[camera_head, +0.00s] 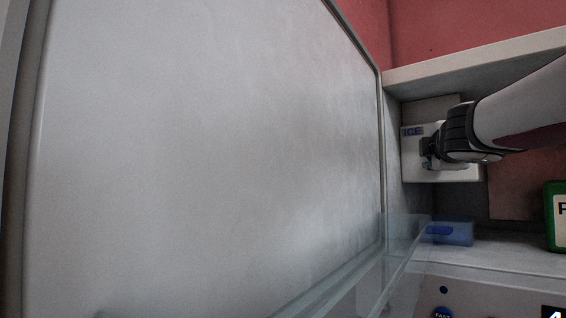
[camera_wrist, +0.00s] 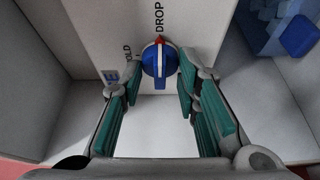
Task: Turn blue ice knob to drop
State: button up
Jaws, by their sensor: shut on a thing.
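The white ice panel (camera_head: 415,171) hangs on the back wall under a shelf, with a blue "ICE" label. It also shows in the wrist view (camera_wrist: 205,30). The round blue knob (camera_wrist: 160,64) has a small red pointer (camera_wrist: 160,41) on its rim, facing the word "DROP" (camera_wrist: 159,17). A partly covered word ending in "OLD" is at the knob's left. My gripper (camera_wrist: 160,72) is shut on the knob, a teal-padded finger on each side. In the head view my gripper (camera_head: 430,154) is at the panel front and hides the knob.
A translucent blue bin (camera_head: 460,236) stands below the panel and shows at upper right in the wrist view (camera_wrist: 262,30). A green container (camera_head: 556,215) stands at the right edge. A clear, glass-like panel (camera_head: 400,250) slants below. A large pale panel (camera_head: 210,150) fills the left.

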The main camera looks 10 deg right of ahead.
jog(key=shift+d, duration=0.1)
jog(key=o, duration=1.1)
jog(key=shift+f, duration=0.1)
jog(key=shift+o, duration=0.2)
jog(key=shift+s, duration=0.1)
jog(key=v, duration=1.2)
